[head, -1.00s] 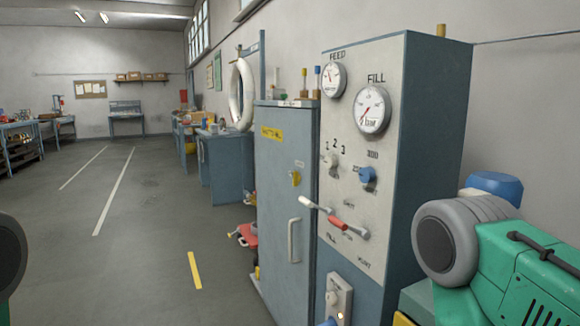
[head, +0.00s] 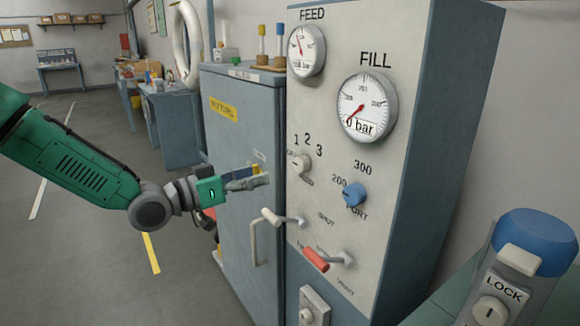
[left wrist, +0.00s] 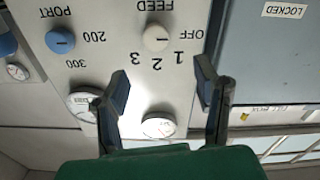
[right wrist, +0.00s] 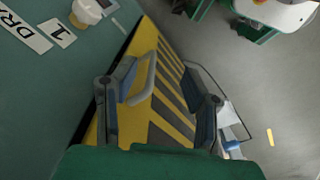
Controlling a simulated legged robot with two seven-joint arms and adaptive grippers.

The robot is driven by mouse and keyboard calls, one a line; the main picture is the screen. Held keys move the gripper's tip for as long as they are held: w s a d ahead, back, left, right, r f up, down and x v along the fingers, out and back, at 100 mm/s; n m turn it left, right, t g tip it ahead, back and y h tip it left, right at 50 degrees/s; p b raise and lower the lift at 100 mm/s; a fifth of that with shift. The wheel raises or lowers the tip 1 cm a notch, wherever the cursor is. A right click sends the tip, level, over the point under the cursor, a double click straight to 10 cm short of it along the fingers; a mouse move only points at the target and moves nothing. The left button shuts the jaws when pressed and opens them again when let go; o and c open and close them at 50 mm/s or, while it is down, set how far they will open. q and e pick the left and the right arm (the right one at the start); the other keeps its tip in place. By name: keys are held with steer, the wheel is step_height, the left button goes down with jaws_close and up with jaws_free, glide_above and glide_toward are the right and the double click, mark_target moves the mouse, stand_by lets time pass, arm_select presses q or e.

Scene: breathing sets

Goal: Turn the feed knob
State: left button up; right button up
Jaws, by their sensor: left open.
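The cream feed knob (head: 300,163) is on the white panel below the numbers 1, 2, 3. The left wrist view shows it upside down (left wrist: 157,39), beside the word OFF, and its mark seems to point towards OFF. My left gripper (head: 264,178) is open and empty, just left of the knob and apart from it. In the left wrist view its fingers (left wrist: 162,78) stand apart with the knob beyond the gap between them. My right gripper (right wrist: 159,78) is open in the right wrist view, above a yellow and black striped surface (right wrist: 168,112).
The blue port knob (head: 354,194) is right of and below the feed knob. A white lever (head: 282,218) and a red lever (head: 316,258) stick out below. The blue cabinet (head: 228,150) is left of the panel. A blue-topped lock device (head: 530,245) stands at front right.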

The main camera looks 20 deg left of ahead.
mark_target(298, 164)
arm_select(q)
steer(key=x, duration=0.6)
steer(key=d+x, duration=0.1)
steer(key=x, duration=0.2)
steer(key=shift+s, duration=0.2)
steer(key=shift+w+d, duration=0.15)
steer(key=shift+w, duration=0.15)
steer(key=shift+w+a, duration=0.3)
steer(key=shift+d, duration=0.15)
steer(key=shift+d, duration=0.25)
steer(key=c, duration=1.1)
